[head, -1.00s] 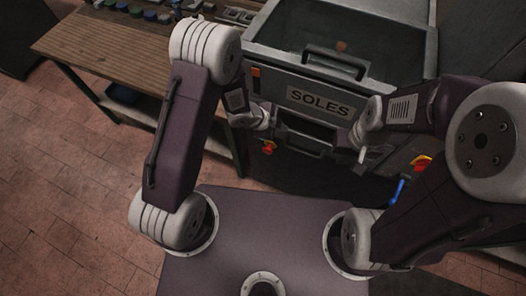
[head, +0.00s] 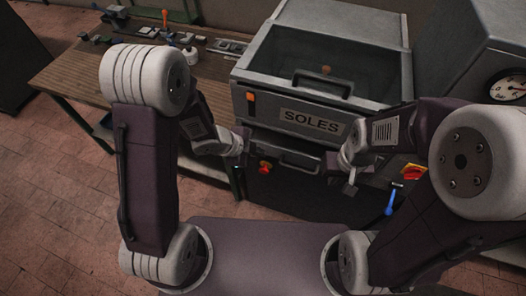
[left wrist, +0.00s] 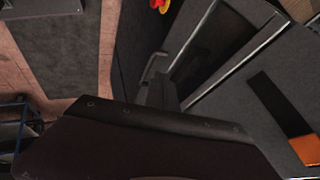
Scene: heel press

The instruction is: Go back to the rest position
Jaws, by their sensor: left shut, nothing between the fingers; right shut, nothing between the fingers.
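My left gripper (head: 244,146) is at the lower left front of the grey press marked SOLES (head: 312,121). It looks small and dark, is shut and holds nothing. My right gripper (head: 350,187) is at the press's lower right front, also shut and empty, pointing downward. Both arms are bent, with their elbows raised. The press's grey side and orange switch (left wrist: 306,150) show at the right there.
An open drawer handle (head: 299,160), a red knob (head: 265,167), a red-yellow switch (head: 413,171) and a blue lever (head: 390,203) are near the grippers. A wooden bench (head: 80,82) with tools stands at left, a gauge cabinet (head: 490,60) at right. The tiled floor at left is clear.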

